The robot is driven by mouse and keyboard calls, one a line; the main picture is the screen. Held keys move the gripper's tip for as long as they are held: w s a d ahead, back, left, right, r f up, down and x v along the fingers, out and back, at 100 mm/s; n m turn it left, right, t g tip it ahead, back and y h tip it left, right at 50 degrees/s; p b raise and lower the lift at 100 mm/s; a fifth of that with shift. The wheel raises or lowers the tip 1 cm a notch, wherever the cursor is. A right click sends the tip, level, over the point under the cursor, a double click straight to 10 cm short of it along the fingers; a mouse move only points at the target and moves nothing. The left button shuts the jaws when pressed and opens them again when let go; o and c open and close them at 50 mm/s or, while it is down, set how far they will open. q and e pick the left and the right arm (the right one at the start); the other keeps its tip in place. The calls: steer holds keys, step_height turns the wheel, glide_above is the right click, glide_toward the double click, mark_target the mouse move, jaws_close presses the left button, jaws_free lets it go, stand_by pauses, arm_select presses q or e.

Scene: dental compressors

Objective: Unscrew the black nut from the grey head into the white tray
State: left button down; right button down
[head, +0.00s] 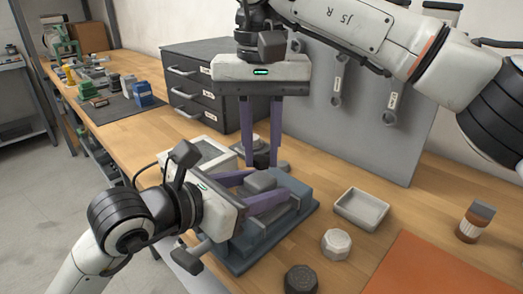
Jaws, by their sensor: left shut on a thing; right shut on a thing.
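My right gripper (261,160) points straight down from above, its purple fingers shut on a small dark piece, which looks like the black nut (261,158). My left gripper (271,184) reaches in from the lower left. Its purple fingers are shut on a grey block, which looks like the grey head (260,181), in a blue-grey fixture (240,262). The nut is just behind the head in the picture; whether they touch is hidden by the fingers. The white tray (361,209) stands to the right of the fixture and looks empty.
A white faceted knob (336,243) and a dark faceted knob (300,279) lie in front of the tray. A dark drawer cabinet (205,85) and grey tool panel (375,130) stand behind.

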mark_target(261, 158)
arm_select(q)
steer(key=shift+f, duration=0.1)
arm_select(e)
steer(key=shift+r, duration=0.1)
steer(key=shift+r, duration=1.9)
arm_select(q)
steer(key=c, duration=0.7)
jaws_free()
